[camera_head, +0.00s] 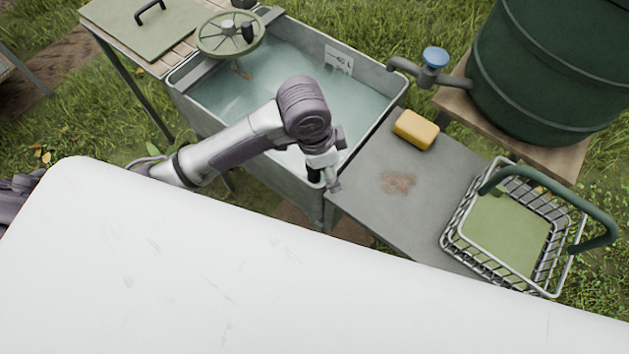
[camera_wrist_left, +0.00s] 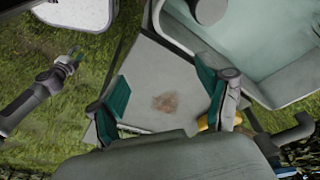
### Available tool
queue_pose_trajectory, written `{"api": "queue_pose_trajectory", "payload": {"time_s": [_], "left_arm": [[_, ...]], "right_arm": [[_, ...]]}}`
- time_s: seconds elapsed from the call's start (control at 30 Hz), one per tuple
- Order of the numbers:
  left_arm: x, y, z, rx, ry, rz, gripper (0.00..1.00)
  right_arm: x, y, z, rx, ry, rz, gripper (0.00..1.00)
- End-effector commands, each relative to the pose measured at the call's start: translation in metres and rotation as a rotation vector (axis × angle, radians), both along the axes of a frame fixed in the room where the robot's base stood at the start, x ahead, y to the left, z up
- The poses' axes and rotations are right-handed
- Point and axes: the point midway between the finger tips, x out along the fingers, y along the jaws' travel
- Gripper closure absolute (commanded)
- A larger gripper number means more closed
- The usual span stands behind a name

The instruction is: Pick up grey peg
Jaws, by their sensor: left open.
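My left gripper (camera_head: 327,170) hangs above the seam between the sink and the grey side table. In the left wrist view its two teal fingers (camera_wrist_left: 165,95) are spread with nothing between them. A grey round-ended cylinder (camera_wrist_left: 208,11) shows at that view's top edge, by the sink; I cannot tell whether it is the grey peg. I make out no clear grey peg in the head view, where my arm covers part of the sink. My right gripper (camera_wrist_left: 71,60) shows small at the left of the wrist view, its jaws unclear.
The sink (camera_head: 277,180) holds water. The side table (camera_head: 372,207) bears a brown stain, a yellow sponge (camera_head: 416,130) and a wire basket (camera_head: 455,240) with a green handle. A blue-topped tap (camera_head: 434,57) juts from a dark green barrel (camera_head: 545,70). The table's middle is clear.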

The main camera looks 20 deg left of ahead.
Motion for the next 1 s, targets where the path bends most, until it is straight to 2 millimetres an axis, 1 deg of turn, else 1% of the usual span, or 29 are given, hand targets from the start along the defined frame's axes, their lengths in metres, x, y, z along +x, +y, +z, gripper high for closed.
{"api": "queue_pose_trajectory", "payload": {"time_s": [0.03, 0.13, 0.23, 0.3, 0.37, 0.47, 0.7, 0.8, 1.0], "left_arm": [[0.016, 0.012, 0.006, 0.058, 0.004, -0.034, 0.22], [0.032, 0.031, 0.013, 0.136, 0.038, -0.079, 0.22], [0.044, 0.047, 0.02, 0.19, 0.065, -0.095, 0.22], [0.048, 0.054, 0.023, 0.211, 0.077, -0.097, 0.22], [0.049, 0.057, 0.022, 0.22, 0.084, -0.099, 0.22], [0.049, 0.058, 0.012, 0.223, 0.091, -0.099, 0.22], [0.049, 0.058, -0.035, 0.223, 0.09, -0.099, 0.22], [0.05, 0.057, -0.05, 0.22, 0.088, -0.1, 0.22], [0.051, 0.056, -0.063, 0.22, 0.084, -0.1, 0.22]], "right_arm": [[0.0, 0.0, 0.0, 0.0, 0.001, 0.0, 0.6], [-0.001, 0.0, 0.0, 0.001, 0.001, 0.001, 0.6], [-0.001, 0.001, 0.0, 0.001, 0.001, 0.001, 0.6], [-0.001, 0.001, 0.0, 0.002, 0.001, 0.001, 0.6], [-0.001, 0.002, 0.0, 0.002, 0.001, 0.001, 0.6], [-0.001, 0.003, 0.0, 0.004, 0.002, 0.001, 0.6], [-0.002, 0.005, 0.002, 0.005, 0.003, 0.002, 0.6], [-0.002, 0.005, 0.003, 0.005, 0.003, 0.002, 0.6], [-0.002, 0.005, 0.003, 0.005, 0.003, 0.002, 0.6]]}}
